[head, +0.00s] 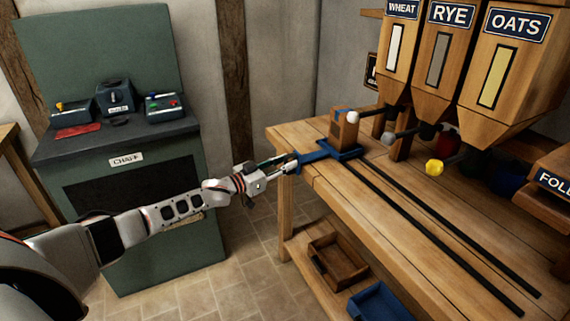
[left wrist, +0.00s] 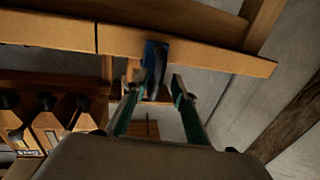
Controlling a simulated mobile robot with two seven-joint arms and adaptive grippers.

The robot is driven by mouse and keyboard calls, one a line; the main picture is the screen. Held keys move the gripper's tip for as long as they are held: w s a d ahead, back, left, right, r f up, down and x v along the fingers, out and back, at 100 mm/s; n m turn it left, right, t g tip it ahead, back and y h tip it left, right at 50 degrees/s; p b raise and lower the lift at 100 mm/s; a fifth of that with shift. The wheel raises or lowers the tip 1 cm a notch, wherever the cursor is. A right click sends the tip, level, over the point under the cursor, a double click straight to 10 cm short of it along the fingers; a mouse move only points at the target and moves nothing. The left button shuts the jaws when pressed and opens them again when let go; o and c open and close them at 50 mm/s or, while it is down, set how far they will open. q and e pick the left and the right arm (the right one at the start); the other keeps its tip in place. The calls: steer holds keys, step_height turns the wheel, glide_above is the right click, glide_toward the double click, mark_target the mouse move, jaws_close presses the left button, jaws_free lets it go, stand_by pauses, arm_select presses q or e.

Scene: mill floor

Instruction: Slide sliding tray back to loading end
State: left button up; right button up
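The blue sliding tray (head: 348,152) sits at the far left end of the two dark rails on the wooden bench, under the WHEAT hopper. A wooden box (head: 344,130) stands on it. The tray's blue handle juts out past the bench's left edge toward my left gripper (head: 287,164). In the left wrist view the blue and dark handle (left wrist: 156,62) shows between and just beyond the two fingertips of that gripper (left wrist: 156,84). The fingers are apart, with a gap on both sides of the handle. My right gripper is not in view.
The dark rails (head: 430,235) run clear toward the near right. The WHEAT, RYE and OATS hoppers (head: 507,60) hang over the bench's back side. A green CHAFF cabinet (head: 125,160) stands at left. A brown tray (head: 338,262) and a blue tray (head: 378,302) lie on the lower shelf.

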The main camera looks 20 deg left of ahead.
arm_select(q)
steer(key=v, duration=1.2)
steer(key=shift+d, duration=0.1)
steer(key=s+d+f+g+y, duration=0.1)
steer(key=s+d+f+g, duration=0.1)
steer(key=s+d+f, duration=1.25)
steer(key=s+d+f+g+y, duration=0.1)
steer(key=s+d+f, duration=0.1)
steer(key=s, duration=0.4)
steer(key=s+d+f+g+y+p, duration=0.1)
steer(key=s+d+f+y, duration=0.1)
steer(key=s+f, duration=0.2)
steer(key=s+d+f+n+g+y, duration=0.1)
steer(key=s+f, duration=0.3)
steer(key=s, duration=0.6)
steer(key=shift+s+d+y, duration=0.15)
steer(key=shift+d+y, duration=0.15)
steer(key=shift+d, duration=0.25)
